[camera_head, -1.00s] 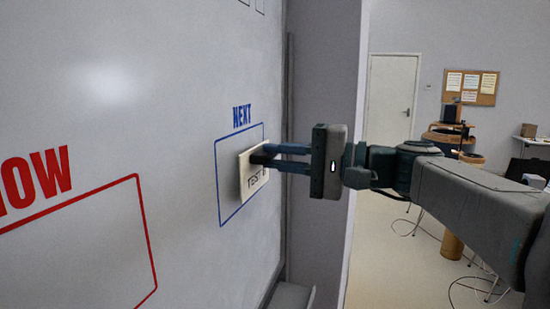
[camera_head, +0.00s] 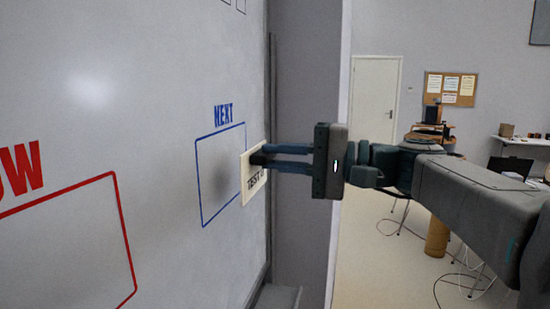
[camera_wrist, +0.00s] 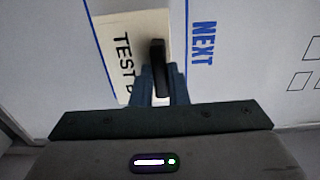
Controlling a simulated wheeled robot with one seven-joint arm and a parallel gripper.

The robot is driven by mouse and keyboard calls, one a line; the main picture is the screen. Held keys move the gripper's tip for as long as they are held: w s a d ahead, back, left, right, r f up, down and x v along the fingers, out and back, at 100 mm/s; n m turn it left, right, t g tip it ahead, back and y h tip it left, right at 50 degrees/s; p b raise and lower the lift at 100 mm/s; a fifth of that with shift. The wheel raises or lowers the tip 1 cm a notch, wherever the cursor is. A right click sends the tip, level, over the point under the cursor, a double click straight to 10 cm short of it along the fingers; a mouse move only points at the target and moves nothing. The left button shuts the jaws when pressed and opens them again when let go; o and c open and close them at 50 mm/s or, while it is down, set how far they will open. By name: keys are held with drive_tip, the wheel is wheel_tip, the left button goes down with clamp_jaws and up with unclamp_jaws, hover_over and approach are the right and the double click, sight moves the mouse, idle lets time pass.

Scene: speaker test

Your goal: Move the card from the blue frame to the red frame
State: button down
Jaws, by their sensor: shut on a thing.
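The cream card (camera_head: 252,178), with dark lettering starting "TEST", is held in my gripper (camera_head: 258,158). In the head view it stands upright at the right edge of the blue frame (camera_head: 202,185), off the board, with a shadow inside the frame. The blue frame is labelled "NEXT". The red frame (camera_head: 128,240), labelled "NOW", is on the board at the left, partly cut off by the picture edge.
The whiteboard (camera_head: 90,130) fills the left side and is clear between the two frames. A ledge (camera_head: 280,298) juts out at its lower right end. A grey wall edge (camera_head: 310,80) stands behind my gripper. Tables and a cork board (camera_head: 450,89) are far back.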

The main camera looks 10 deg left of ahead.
drive_tip(key=shift+s+d, duration=0.1)
drive_tip(key=shift+d, duration=0.9)
drive_tip(key=shift+s, duration=0.1)
